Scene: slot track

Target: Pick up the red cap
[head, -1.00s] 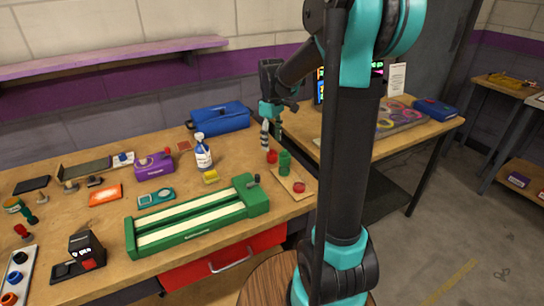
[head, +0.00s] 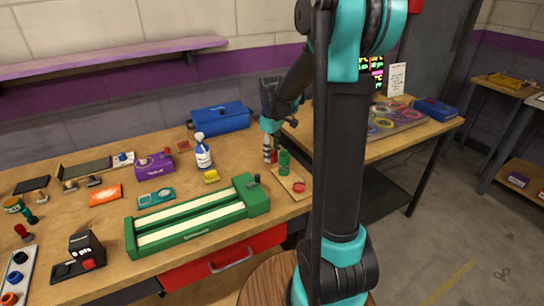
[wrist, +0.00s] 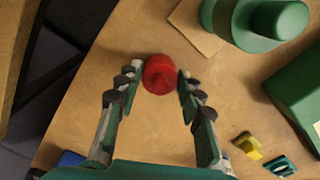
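The red cap (wrist: 160,74) stands on the wooden table, between the fingertips of my gripper (wrist: 158,80) in the wrist view. The fingers are spread, one on each side of the cap, with only narrow gaps at the tips; I cannot tell whether either tip touches it. In the head view my gripper (head: 268,155) points down at the table, and the red cap (head: 274,156) is partly hidden by the fingers.
A green cylinder (head: 284,163) stands close to the right of the cap, by a small wooden board (head: 289,180) carrying another red piece (head: 299,187). A green slotted track (head: 200,222) lies in front. A blue case (head: 220,118) and a white bottle (head: 203,155) stand behind and left.

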